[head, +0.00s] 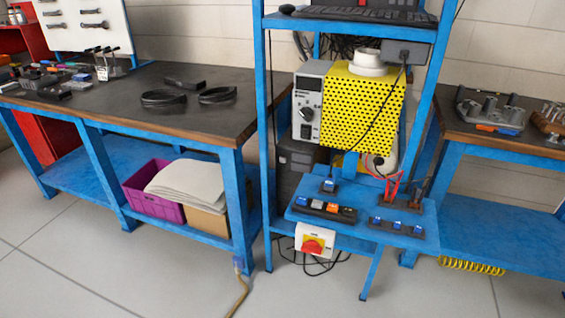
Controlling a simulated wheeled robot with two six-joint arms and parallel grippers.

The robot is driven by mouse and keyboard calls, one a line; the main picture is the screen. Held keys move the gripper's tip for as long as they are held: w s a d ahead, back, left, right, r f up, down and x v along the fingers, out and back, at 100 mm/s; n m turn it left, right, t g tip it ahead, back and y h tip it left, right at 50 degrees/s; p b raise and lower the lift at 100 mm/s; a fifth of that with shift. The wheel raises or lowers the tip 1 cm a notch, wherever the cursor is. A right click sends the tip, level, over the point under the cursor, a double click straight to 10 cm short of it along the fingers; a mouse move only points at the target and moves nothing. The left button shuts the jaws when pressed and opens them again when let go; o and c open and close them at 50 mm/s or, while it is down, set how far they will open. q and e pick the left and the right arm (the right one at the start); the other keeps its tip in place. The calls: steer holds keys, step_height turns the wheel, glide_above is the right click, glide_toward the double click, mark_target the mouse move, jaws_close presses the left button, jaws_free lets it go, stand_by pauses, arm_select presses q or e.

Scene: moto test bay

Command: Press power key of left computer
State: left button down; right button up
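Neither of my grippers is in view. A dark box (299,157), perhaps a computer case, stands on the lower part of the blue rack, left of the centre. It is partly hidden by the rack's post and the instruments. I cannot make out a power key on it, and I cannot tell whether it is the left computer. A black keyboard (365,14) lies on the rack's top shelf, cut off by the picture's upper edge.
The blue rack (262,120) holds a grey instrument (308,103), a yellow perforated box (362,105), switch strips (326,210) and a red emergency knob (313,245). Workbenches stand left (215,115) and right (452,122). A cable (240,296) lies on the otherwise clear front floor.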

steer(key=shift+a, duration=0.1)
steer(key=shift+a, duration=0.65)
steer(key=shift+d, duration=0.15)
